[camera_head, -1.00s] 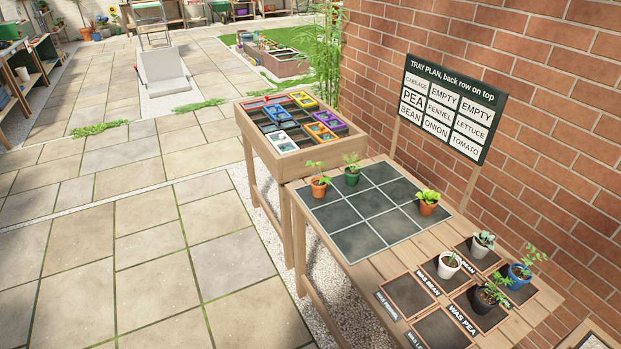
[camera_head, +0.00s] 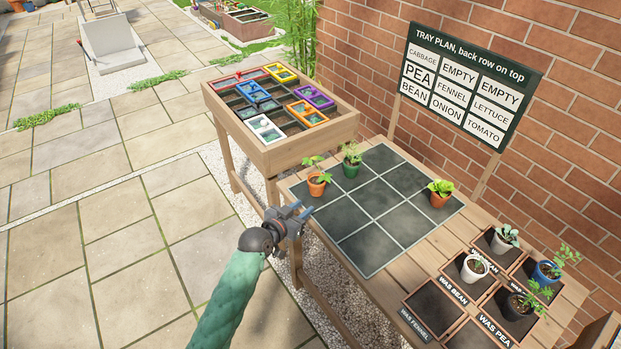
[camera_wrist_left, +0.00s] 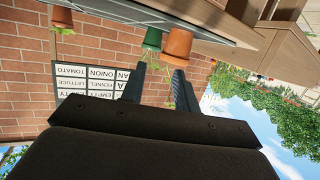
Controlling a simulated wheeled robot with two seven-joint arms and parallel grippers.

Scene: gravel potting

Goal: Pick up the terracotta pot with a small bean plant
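A terracotta pot with a small leafy green plant (camera_head: 317,186) stands upright on the left part of the dark gridded tray (camera_head: 352,247). My left gripper (camera_head: 302,209) is just in front of and below this pot in the head view, at the table's left edge. It is open and empty, apart from the pot. In the left wrist view, which is upside down, the two fingers (camera_wrist_left: 157,88) are spread, with the terracotta pot (camera_wrist_left: 178,46) beyond them and a green pot (camera_wrist_left: 152,39) beside it. My right gripper is not in view.
The green pot (camera_head: 351,169) stands close behind the terracotta pot. An orange pot with lettuce (camera_head: 439,199) is at the tray's right. Several potted plants stand on labelled squares at lower right. A wooden bin (camera_head: 309,154) adjoins the table; a plan board (camera_head: 465,85) stands behind.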

